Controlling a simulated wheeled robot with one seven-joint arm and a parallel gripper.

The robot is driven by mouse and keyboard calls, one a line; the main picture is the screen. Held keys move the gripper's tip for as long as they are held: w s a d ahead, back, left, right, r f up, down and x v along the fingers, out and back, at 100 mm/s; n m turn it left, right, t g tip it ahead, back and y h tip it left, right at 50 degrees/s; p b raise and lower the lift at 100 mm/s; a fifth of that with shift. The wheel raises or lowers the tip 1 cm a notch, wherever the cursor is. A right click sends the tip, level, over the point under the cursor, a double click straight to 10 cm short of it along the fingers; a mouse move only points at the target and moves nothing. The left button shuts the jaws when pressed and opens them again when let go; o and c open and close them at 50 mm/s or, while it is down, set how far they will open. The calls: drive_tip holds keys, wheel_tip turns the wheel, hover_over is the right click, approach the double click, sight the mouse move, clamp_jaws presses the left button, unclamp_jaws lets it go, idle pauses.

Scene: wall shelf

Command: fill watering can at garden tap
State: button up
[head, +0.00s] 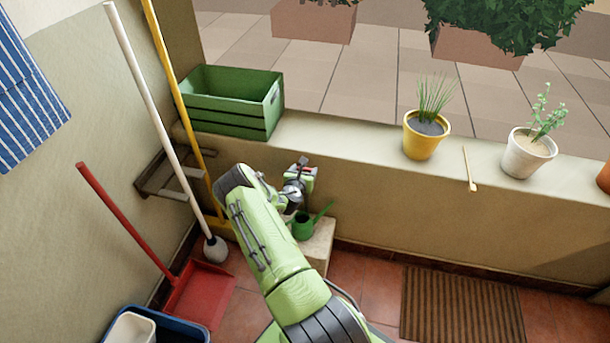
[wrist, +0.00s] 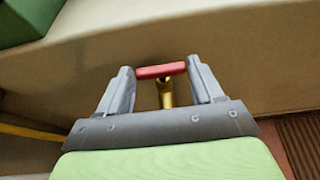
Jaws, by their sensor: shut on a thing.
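The tap has a red crossbar handle (wrist: 152,72) on a brass body (wrist: 167,95), in front of the wall below the ledge. My gripper (wrist: 160,69) is shut on the red handle, with one finger at each end of the bar. In the head view, my gripper (head: 301,174) is close to the wall, and the arm and hand hide most of the tap. The green watering can (head: 303,227) stands upright on a pale block (head: 318,246) below my gripper, its spout pointing up to the right. Its left side is partly hidden by my arm. No water can be made out.
A green crate (head: 228,116) stands on the ledge, with a yellow pot (head: 425,143), a white pot (head: 525,160) and a small wooden stick (head: 469,170) farther right. Long-handled tools lean at left near a red dustpan (head: 201,294). A brown mat (head: 462,304) lies on the floor.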

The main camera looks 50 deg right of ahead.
drive_tip(key=shift+w+m+g, duration=0.1)
drive_tip(key=shift+m+g, duration=0.2)
drive_tip(key=o, duration=1.1)
drive_tip(key=shift+c, duration=0.2)
drive_tip(key=shift+a+r, duration=0.1)
drive_tip(key=shift+a, duration=0.05)
drive_tip(key=p+v, duration=0.4)
drive_tip(key=v, duration=1.1)
drive_tip(key=shift+s+a+p, duration=0.2)
drive_tip(key=shift+a+p, duration=0.05)
drive_tip(key=shift+p, duration=0.1)
